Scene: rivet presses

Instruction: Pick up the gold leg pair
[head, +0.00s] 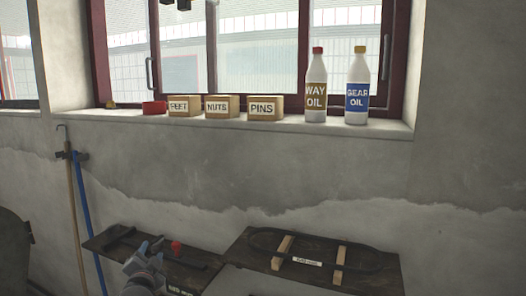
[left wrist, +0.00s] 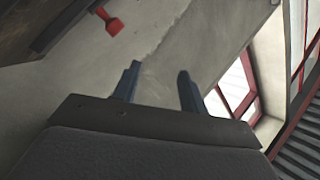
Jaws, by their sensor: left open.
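I cannot make out a gold leg pair in either view. My left gripper (head: 150,250) is in front of the left dark board (head: 98,243) in the head view. Its two fingers stand apart with nothing between them in the left wrist view (left wrist: 158,88). Dark bars (head: 190,258) lie on that board, partly hidden by the gripper. A small red piece (head: 176,246) is just right of the gripper; a red piece also shows at the top left of the left wrist view (left wrist: 113,26). My right gripper is not in view.
The right dark board (head: 384,281) carries two wooden blocks (head: 340,262) and a dark loop. Above, the window sill (head: 230,125) holds labelled boxes (head: 222,107), a red piece (head: 154,107) and two bottles (head: 357,95). Poles (head: 87,220) hang on the wall at left.

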